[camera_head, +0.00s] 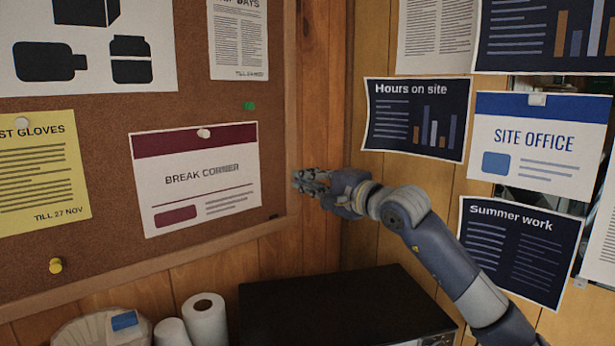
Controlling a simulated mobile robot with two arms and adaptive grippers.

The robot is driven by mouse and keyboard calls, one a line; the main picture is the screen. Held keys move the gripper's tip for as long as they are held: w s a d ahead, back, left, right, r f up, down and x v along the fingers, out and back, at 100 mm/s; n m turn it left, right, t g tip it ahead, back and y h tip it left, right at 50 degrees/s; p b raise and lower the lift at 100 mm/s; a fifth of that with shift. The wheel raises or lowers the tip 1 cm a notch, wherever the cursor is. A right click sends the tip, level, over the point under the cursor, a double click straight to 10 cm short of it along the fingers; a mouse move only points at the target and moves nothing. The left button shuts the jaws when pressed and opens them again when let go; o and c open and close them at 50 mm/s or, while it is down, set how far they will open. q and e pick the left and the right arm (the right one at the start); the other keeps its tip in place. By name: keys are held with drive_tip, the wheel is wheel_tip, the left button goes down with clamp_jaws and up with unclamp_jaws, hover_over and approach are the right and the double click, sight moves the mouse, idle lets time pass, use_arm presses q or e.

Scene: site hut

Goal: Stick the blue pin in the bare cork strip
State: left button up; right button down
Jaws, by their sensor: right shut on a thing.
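My right gripper (306,182) is in front of the right edge of the cork board (110,115), beside the wooden frame. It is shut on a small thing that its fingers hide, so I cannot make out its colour. No blue pin can be seen elsewhere. A narrow strip of bare cork (275,125) runs between the "Break corner" notice (195,185) and the frame, left of the fingertips. I cannot tell whether the fingertips touch the board. My left gripper is not in view.
A green pin (249,106) and a yellow pin (56,265) sit in the cork. A yellow notice (40,180) hangs at left. Several posters, including "Site office" (535,145), hang at right. Below are paper rolls (205,318) and a dark-topped box (345,305).

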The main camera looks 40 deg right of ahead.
drive_tip(key=p, duration=0.5)
approach(273, 169)
drive_tip(key=w, duration=0.3)
drive_tip(key=shift+w+a+r+p, duration=0.1)
drive_tip(key=shift+w+p, duration=0.25)
drive_tip(key=shift+w, duration=0.1)
drive_tip(key=shift+w+a+r+p, duration=0.1)
drive_tip(key=shift+w+p, duration=0.2)
drive_tip(key=shift+w, duration=0.2)
drive_tip(key=shift+f, duration=0.2)
drive_tip(key=shift+s, duration=0.1)
drive_tip(key=shift+r+b, duration=0.1)
drive_tip(key=shift+b, duration=0.4)
drive_tip(key=shift+b, duration=0.35)
drive_tip(key=shift+w, duration=0.9)
idle(0.9)
drive_tip(key=shift+b, duration=0.35)
idle(2.4)
